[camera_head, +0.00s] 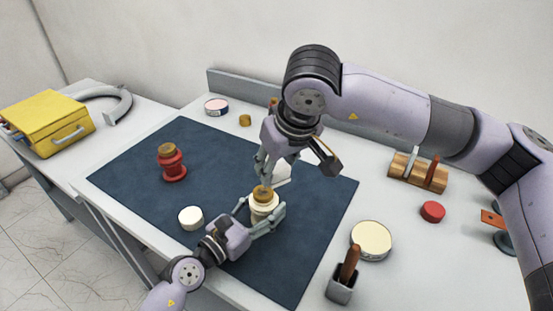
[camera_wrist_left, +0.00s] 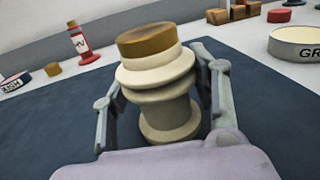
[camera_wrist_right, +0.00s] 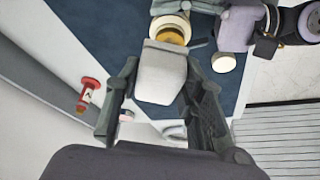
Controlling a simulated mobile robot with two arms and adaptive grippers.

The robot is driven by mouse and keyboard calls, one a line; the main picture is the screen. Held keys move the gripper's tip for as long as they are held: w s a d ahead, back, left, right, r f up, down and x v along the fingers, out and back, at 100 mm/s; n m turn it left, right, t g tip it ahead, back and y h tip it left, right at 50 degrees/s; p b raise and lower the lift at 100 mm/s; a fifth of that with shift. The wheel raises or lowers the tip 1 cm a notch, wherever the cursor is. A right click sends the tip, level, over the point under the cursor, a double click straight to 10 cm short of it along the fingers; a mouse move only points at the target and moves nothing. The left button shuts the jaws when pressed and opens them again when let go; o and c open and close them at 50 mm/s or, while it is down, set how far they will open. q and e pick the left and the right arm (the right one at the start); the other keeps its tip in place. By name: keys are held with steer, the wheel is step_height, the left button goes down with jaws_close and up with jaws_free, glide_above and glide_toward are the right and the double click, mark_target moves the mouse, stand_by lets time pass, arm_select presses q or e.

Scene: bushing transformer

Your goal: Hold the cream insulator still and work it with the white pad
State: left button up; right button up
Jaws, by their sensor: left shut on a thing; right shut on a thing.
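The cream insulator (camera_head: 263,208) has a brown cap and stands upright on the dark blue mat (camera_head: 225,165). My left gripper (camera_head: 260,214) is shut on it, with one finger on each side, as the left wrist view also shows the insulator (camera_wrist_left: 166,95). My right gripper (camera_head: 272,168) comes down from above, shut on the white pad (camera_head: 283,173). In the right wrist view the pad (camera_wrist_right: 160,75) lies between the fingers, close to the insulator's brown cap (camera_wrist_right: 172,35). I cannot tell whether the pad touches the insulator.
A red insulator (camera_head: 172,163) and a white round piece (camera_head: 190,217) stand on the mat. A cream-topped tin (camera_head: 371,240), a holder with a brown handle (camera_head: 341,288), a red disc (camera_head: 432,211) and a wooden rack (camera_head: 418,174) are at the right. A yellow box (camera_head: 48,122) is at the left.

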mark_target(275, 187)
steer(key=f, duration=0.6)
steer(key=shift+w+a, duration=0.1)
steer(key=shift+a, duration=0.1)
steer(key=shift+w+a+f, duration=0.1)
steer(key=shift+w+a, duration=0.6)
steer(key=shift+a, duration=0.25)
steer(key=shift+w+a, duration=0.65)
steer(key=shift+a, duration=0.3)
steer(key=shift+s+d, duration=0.7)
steer(key=shift+d, duration=0.3)
steer(key=shift+s+d, duration=0.65)
steer(key=shift+d, duration=0.3)
steer(key=shift+s+d, duration=0.15)
steer(key=shift+d, duration=0.05)
steer(key=shift+r, duration=4.05)
arm_select(q)
steer(key=o, duration=1.6)
steer(key=shift+c, duration=0.2)
